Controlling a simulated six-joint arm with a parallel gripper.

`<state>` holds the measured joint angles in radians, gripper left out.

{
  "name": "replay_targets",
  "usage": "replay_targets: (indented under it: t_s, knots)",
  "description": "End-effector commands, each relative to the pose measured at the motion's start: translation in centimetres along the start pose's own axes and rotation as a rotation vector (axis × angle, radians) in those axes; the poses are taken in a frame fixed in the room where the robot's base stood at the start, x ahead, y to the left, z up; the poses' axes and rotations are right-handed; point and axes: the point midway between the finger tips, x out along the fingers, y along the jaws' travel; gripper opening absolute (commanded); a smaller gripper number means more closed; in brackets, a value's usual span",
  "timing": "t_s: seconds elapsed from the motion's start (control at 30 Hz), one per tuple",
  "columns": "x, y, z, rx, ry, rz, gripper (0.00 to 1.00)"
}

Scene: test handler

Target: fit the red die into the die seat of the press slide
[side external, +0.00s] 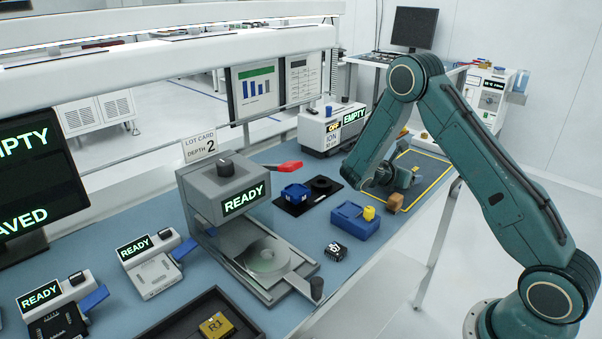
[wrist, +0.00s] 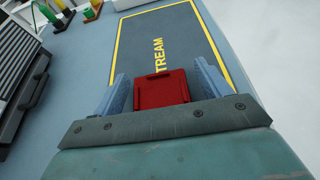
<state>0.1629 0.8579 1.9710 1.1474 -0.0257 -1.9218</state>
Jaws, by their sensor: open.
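The red die (wrist: 162,88) shows in the wrist view as a squarish red block between the two fingers of my open gripper (wrist: 163,78). I cannot tell whether the fingers touch it. In the side view my gripper (side external: 388,178) is low over the yellow-bordered mat, and I cannot make out the red die there. The press (side external: 224,187) stands at the middle left with a READY display. Its slide (side external: 270,284) sticks out at the front, with a round, shiny plate (side external: 264,254) on it and a black-knobbed handle. The die seat is not clearly told apart from this plate.
Between press and arm are a blue block (side external: 295,193) and a black round part (side external: 322,184) on a black pad, a blue holder (side external: 355,222) with a yellow piece, and a small black part (side external: 335,251). A dark tray (side external: 177,329) with a yellow R1 block is in front.

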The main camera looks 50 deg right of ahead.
Motion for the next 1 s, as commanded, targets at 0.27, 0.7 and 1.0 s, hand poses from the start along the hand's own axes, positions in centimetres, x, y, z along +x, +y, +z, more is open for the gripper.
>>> replay_targets:
  t_s: [0.27, 0.7, 1.0]
  knots:
    - [-0.03, 0.01, 0.0, 0.0, 0.0, 0.0, 0.7]
    - [-0.05, 0.02, 0.04, 0.001, -0.001, 0.0, 0.2]
    - [-0.36, 0.04, 0.81, 0.003, -0.001, 0.001, 0.2]
